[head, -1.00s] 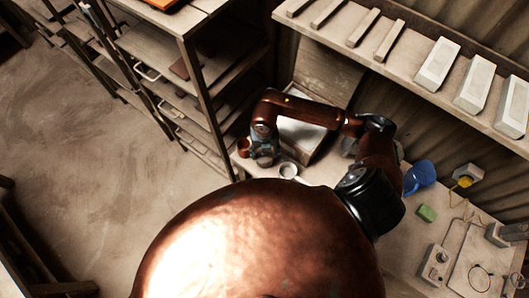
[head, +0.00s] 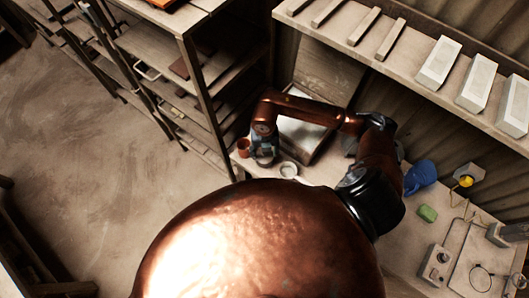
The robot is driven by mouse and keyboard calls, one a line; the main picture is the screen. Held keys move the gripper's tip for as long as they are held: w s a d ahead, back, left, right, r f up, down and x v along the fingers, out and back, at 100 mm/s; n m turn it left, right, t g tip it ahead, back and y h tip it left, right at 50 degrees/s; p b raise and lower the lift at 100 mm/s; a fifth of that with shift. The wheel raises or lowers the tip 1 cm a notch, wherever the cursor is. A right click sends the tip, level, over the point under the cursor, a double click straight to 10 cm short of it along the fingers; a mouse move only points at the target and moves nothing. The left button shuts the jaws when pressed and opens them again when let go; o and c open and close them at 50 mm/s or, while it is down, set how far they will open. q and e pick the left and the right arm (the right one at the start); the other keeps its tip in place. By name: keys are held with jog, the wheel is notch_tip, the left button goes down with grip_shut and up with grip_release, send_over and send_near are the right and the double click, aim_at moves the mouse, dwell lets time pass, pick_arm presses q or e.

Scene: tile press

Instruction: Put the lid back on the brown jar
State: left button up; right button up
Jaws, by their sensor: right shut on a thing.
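The brown jar (head: 243,147) is a small reddish-brown vessel at the left end of the worktop. My right gripper (head: 264,161) is low over the worktop, just to the right of the jar. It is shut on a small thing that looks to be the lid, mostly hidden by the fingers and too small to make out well. I cannot tell whether the gripper touches the jar. My left gripper is out of view.
A small white cup (head: 289,170) stands close to the right of my right gripper. A pale metal-topped box (head: 303,139) is behind it. A blue object (head: 420,177) and a green block (head: 427,213) lie further right. A shelving rack (head: 208,115) stands to the left.

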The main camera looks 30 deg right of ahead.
dwell(0.3)
jog(key=o, duration=1.2)
jog(key=shift+o, duration=0.3)
jog(key=o, duration=0.4)
jog(key=shift+o, duration=0.2)
jog(key=shift+r+p, duration=2.3)
jog(key=shift+r, duration=1.2)
jog(key=shift+c, duration=0.7)
